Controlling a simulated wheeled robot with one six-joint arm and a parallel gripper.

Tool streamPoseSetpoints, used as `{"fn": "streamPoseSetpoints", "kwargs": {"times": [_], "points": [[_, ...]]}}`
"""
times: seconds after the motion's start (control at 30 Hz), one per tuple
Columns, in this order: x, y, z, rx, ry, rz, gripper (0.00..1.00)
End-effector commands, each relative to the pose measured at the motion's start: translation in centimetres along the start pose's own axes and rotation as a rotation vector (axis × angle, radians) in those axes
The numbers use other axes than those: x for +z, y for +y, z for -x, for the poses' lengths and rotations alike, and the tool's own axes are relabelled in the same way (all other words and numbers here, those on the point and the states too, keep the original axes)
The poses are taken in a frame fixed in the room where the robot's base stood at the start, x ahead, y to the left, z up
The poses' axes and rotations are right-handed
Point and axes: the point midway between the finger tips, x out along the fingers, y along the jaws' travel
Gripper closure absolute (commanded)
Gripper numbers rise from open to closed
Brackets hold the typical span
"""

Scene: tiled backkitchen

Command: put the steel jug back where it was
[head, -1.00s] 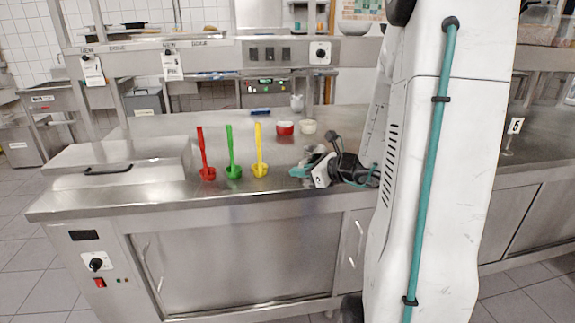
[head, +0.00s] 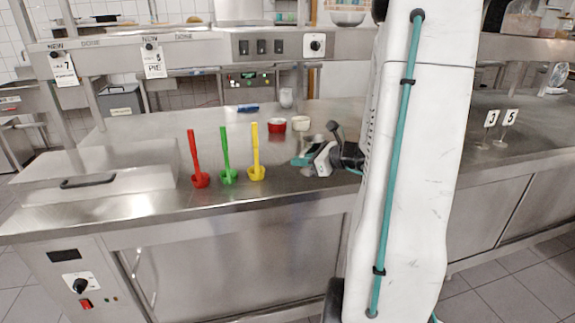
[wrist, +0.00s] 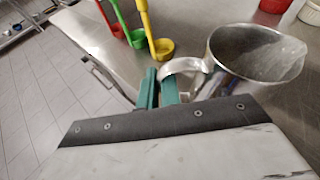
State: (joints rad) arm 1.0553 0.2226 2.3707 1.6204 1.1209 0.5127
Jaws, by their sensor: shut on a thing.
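The steel jug (wrist: 252,58) is at the upper right of the wrist view, open top showing, its curved handle (wrist: 182,68) towards my gripper. My gripper (wrist: 160,84) has its teal fingers shut on the jug's handle. In the head view my gripper (head: 303,161) is over the front part of the steel counter, right of the yellow ladle. The jug is hard to make out there against the shiny metal and my gripper. I cannot tell whether its base touches the counter.
Red (head: 200,179), green (head: 228,176) and yellow (head: 256,172) ladles stand left of my gripper. A red bowl (head: 276,125), a cream bowl (head: 301,124) and a small pale jug (head: 286,98) are behind. Number signs 3 (head: 490,119) and 5 (head: 510,117) stand at right.

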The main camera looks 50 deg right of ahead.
Motion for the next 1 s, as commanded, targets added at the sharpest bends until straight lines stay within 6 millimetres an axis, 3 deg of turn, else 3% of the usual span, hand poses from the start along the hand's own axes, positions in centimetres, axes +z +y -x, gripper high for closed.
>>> {"fn": "streamPoseSetpoints", "kwargs": {"times": [0.1, 0.23, 0.57, 0.83, 1.0], "points": [[0.6, -1.1, -2.6, 0.004, -0.001, 0.003, 1.00], [1.0, -1.8, -4.3, 0.003, -0.002, 0.003, 1.00], [1.4, -2.6, -6.0, 0.004, -0.001, 0.002, 1.00], [-1.5, -2.4, -7.2, 0.003, 0.000, -0.001, 1.00], [-1.9, -2.4, -7.3, 0.003, -0.001, 0.002, 1.00]]}}
